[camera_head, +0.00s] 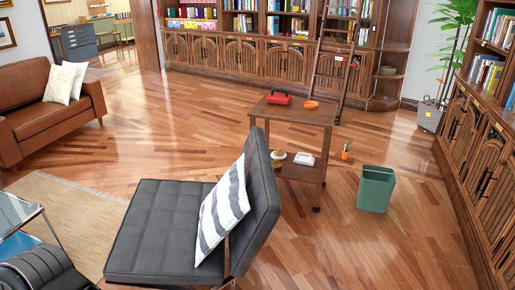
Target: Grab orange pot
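A small orange pot (346,155) with a bit of green in it stands just right of the wooden cart (293,112), seemingly on the floor; its details are too small to tell. A flat orange dish (311,104) lies on the cart's top, beside a red case (278,98). Neither of my grippers shows in the head view.
A black lounge chair (165,230) with a striped cushion (222,212) fills the near middle. A green bin (376,189) stands right of the cart. A ladder (333,65) leans on the back bookshelves. Cabinets (478,140) line the right. Floor between bin and cabinets is clear.

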